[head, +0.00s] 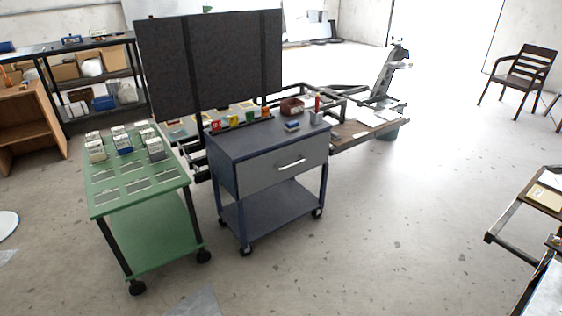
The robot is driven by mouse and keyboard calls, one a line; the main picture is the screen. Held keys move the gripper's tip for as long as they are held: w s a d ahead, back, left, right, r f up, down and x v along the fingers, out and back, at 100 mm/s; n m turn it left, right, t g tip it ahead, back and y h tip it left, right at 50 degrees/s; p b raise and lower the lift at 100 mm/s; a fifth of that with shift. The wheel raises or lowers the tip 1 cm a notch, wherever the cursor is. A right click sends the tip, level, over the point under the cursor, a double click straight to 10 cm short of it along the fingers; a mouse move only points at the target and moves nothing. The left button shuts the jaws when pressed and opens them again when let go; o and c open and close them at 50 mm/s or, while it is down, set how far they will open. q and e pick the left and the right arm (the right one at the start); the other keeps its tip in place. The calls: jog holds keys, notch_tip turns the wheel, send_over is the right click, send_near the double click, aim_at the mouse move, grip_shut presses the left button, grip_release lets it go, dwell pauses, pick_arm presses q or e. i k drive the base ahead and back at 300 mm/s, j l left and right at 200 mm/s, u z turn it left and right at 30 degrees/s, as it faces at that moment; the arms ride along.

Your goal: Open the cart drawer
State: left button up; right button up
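The cart (226,195) is dark blue-grey, on casters, and stands near the middle of the head view. Its drawer (270,172) has a grey front that looks flush with the cart body, so it appears closed. A light bar handle (292,164) sits on the drawer front. Neither of my grippers shows in the head view, so their state and distance from the handle cannot be seen.
A green cart (160,225) with small boxes stands left of the blue cart. A dark panel (215,65) rises behind it. A workbench (350,133) is behind right. Clear floor (390,220) lies in front and right. A table edge (505,220) is at the far right.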

aim_at(258, 173)
jog(key=i+j, duration=0.2)
jog(key=i, duration=0.2)
jog(key=i+j, duration=0.2)
jog(key=i, duration=0.2)
jog(key=i+j, duration=0.15)
jog(key=i, duration=0.25)
jog(key=i+l, duration=1)
jog(key=l, duration=0.25)
jog(key=i+l, duration=0.1)
jog(key=l, duration=0.3)
jog(key=i+l, duration=0.1)
jog(key=l, duration=0.25)
jog(key=i+l, duration=0.1)
jog(key=l, duration=0.25)
jog(key=i+l, duration=0.15)
jog(key=l, duration=0.2)
